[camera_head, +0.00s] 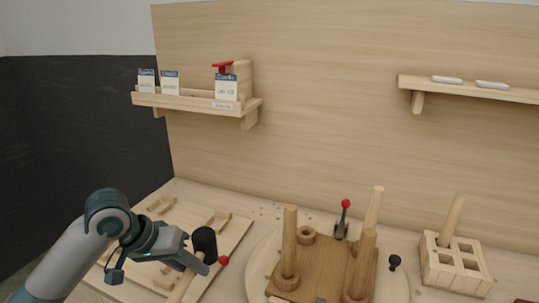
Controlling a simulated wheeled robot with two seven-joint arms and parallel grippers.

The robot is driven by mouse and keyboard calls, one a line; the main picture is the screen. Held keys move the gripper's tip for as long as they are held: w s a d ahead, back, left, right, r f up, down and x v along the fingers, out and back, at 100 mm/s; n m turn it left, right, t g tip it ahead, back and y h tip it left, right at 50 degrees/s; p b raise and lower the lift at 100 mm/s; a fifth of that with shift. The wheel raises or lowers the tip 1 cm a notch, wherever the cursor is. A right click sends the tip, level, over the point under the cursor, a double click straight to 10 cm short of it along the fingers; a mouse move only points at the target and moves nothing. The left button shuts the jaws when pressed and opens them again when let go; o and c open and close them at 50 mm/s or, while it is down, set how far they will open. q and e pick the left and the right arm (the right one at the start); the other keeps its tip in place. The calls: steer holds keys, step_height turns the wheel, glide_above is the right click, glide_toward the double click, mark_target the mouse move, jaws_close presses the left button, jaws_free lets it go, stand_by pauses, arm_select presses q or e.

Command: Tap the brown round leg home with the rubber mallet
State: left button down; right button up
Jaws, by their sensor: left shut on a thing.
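My left gripper (193,259) is shut on the rubber mallet, which has a black head (204,241) and a light wooden handle (180,288). It holds the mallet to the left of the brown seat board (325,262). I cannot tell for sure which is the brown round leg, nor how deep each sits. At the board's back left corner is a short round collar (305,235). My right gripper is not in view.
The board lies on a pale round plate (258,268). A red-knobbed clamp (342,222) stands behind it, a black knob (395,262) to its right. A red ball (224,260) shows beside the mallet. A slotted wooden block (455,264) holding a peg stands at right.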

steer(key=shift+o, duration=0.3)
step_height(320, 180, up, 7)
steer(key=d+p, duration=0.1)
steer(key=p, duration=0.6)
arm_select(q)
steer(key=d+r+m+g+p, duration=0.1)
steer(key=d+r+m+p, duration=0.1)
steer(key=d+r, duration=0.3)
steer(key=w+d+r+m+g+h+p, duration=0.1)
steer(key=d+r, duration=0.5)
steer(key=r, duration=0.7)
steer(key=d+r+m+g+p, duration=0.1)
steer(key=d+r+m+p, duration=0.3)
steer(key=r, duration=0.5)
steer(key=shift+w+d+r, duration=0.3)
steer(key=shift+w+d, duration=0.1)
steer(key=shift+d, duration=0.5)
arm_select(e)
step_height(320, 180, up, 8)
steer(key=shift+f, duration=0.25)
arm_select(q)
steer(key=shift+h, duration=0.3)
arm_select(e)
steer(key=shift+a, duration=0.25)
arm_select(q)
steer(key=shift+f, duration=0.2)
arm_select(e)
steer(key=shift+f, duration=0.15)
